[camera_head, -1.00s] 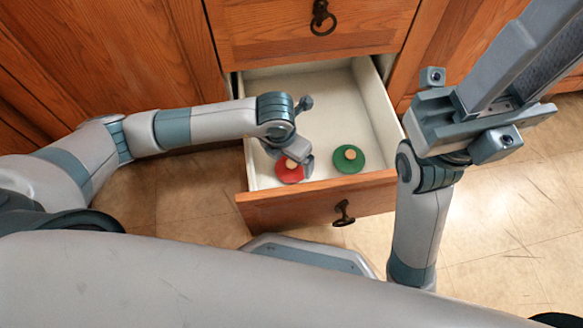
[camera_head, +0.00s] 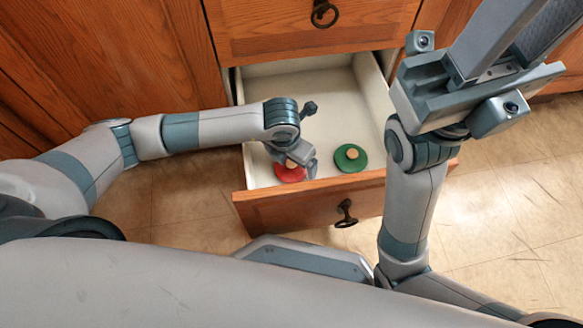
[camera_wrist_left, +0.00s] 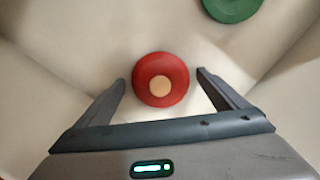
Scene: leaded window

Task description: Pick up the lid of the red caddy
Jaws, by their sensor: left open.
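The red lid (camera_head: 287,175) is a round disc with a pale wooden knob, lying in the open drawer near its front left. My left gripper (camera_head: 302,168) is over it and partly covers it in the head view. In the left wrist view the red lid (camera_wrist_left: 146,72) sits centred between the fingertips of my open left gripper (camera_wrist_left: 161,76), with a gap on each side. I cannot tell what lies under the lid. My right gripper (camera_head: 510,45) is raised at the upper right, empty as far as I see, its fingertips cut off by the frame.
A green lid (camera_head: 342,163) with a pale knob lies to the right in the same drawer; it also shows in the left wrist view (camera_wrist_left: 232,8). The drawer's wooden front (camera_head: 300,207) stands on the near side. The back of the drawer is clear.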

